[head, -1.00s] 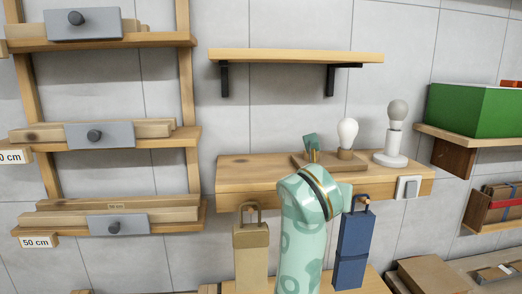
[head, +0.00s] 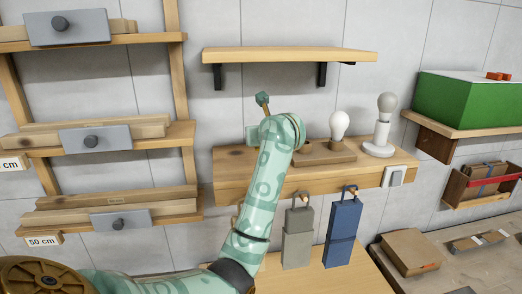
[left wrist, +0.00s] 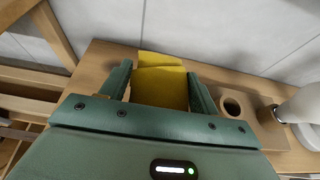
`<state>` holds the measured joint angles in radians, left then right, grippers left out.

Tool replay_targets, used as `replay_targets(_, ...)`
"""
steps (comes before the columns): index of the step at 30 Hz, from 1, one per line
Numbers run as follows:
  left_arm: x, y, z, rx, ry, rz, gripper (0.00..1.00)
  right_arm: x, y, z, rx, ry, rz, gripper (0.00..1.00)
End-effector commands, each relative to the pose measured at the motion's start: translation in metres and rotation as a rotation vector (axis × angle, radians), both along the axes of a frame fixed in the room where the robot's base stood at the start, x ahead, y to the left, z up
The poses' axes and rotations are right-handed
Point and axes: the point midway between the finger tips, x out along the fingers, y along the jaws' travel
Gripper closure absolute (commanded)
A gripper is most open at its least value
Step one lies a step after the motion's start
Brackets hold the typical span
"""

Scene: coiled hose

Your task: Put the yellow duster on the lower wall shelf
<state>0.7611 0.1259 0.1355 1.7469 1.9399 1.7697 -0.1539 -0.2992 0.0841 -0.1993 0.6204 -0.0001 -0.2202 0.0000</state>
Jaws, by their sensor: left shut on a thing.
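The yellow duster (left wrist: 160,86) is between the fingers of my left gripper (left wrist: 160,95) in the left wrist view. The gripper is shut on it. The duster shows in front of the wooden lower wall shelf (left wrist: 95,60), near the shelf's left part; I cannot tell whether it touches the board. In the head view my left arm reaches up in front of the lower shelf (head: 230,182), and its wrist hides the duster and most of the gripper. My right gripper is not in view.
A wooden block (head: 325,158) with a white bulb (head: 340,124) and a lamp (head: 382,130) stand right on the lower shelf. An empty upper shelf (head: 290,54) is above. A grey case (head: 298,235) and a blue case (head: 345,230) hang below.

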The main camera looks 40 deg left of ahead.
Motion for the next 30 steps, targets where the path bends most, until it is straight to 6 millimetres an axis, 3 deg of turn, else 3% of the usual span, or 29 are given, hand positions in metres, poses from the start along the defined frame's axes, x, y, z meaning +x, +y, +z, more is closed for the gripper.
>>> replay_targets(9, 0.012, 0.020, -0.032, 0.000, 0.004, 0.000, 0.60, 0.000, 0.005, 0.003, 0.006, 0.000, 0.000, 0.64)
replay_targets(14, 0.011, 0.020, -0.053, 0.001, 0.000, 0.000, 0.60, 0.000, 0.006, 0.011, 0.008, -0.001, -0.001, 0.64)
replay_targets(26, 0.012, 0.019, -0.062, -0.001, -0.003, -0.001, 0.60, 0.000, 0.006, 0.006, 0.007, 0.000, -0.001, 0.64)
replay_targets(27, 0.012, 0.019, -0.060, -0.001, -0.002, 0.000, 0.28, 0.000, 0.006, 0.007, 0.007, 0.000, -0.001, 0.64)
replay_targets(28, 0.012, 0.019, -0.060, 0.000, -0.002, -0.001, 0.19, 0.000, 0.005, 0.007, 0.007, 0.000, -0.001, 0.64)
replay_targets(30, 0.012, 0.019, -0.060, 0.000, -0.002, -0.001, 0.17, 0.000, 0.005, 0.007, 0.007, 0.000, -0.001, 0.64)
